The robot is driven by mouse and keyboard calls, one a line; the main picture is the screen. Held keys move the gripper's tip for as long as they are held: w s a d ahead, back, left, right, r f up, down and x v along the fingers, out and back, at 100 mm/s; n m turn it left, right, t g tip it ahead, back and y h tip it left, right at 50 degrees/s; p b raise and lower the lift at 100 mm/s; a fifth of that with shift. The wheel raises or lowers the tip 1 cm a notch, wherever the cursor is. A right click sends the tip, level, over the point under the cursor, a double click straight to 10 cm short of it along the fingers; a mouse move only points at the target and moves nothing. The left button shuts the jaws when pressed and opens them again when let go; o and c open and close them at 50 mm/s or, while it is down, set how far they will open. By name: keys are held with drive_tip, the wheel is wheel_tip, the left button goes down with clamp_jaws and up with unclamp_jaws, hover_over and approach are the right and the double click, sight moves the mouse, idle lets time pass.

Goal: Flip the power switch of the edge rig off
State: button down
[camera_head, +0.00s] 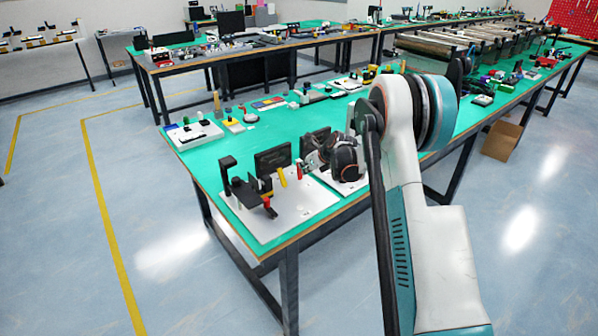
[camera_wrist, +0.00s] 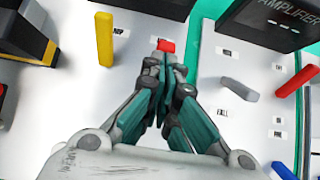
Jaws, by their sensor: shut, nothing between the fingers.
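My gripper (camera_wrist: 164,62) is shut and empty in the wrist view, its fingertips just short of a small red switch-like piece (camera_wrist: 166,46). Whether they touch cannot be told. The piece's lower part is hidden by the fingers. A yellow lever (camera_wrist: 104,38) stands left of it on the same white board (camera_wrist: 60,105). In the head view my gripper (camera_head: 318,160) is low over this board (camera_head: 310,204), beside the red piece (camera_head: 299,170) and the yellow lever (camera_head: 282,177). No readable label shows which rig this is.
Right of a green strip is a second white board (camera_wrist: 225,130) with a grey lever (camera_wrist: 238,88), a red lever (camera_wrist: 297,80) and a black box marked AMPLIFIER (camera_wrist: 265,15). A black upright panel (camera_head: 272,160) and dark stand (camera_head: 232,178) stand near my gripper.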

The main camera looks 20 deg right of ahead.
sight(298, 163)
drive_tip(key=shift+w+a+r, duration=0.15)
drive_tip(key=shift+w+a, duration=0.05)
drive_tip(key=shift+w, duration=0.3)
drive_tip(key=shift+w+a+r, duration=0.15)
drive_tip(key=shift+w, duration=0.3)
drive_tip(key=shift+r, duration=0.2)
drive_tip(key=shift+r+p, duration=0.4)
drive_tip(key=shift+r, duration=0.25)
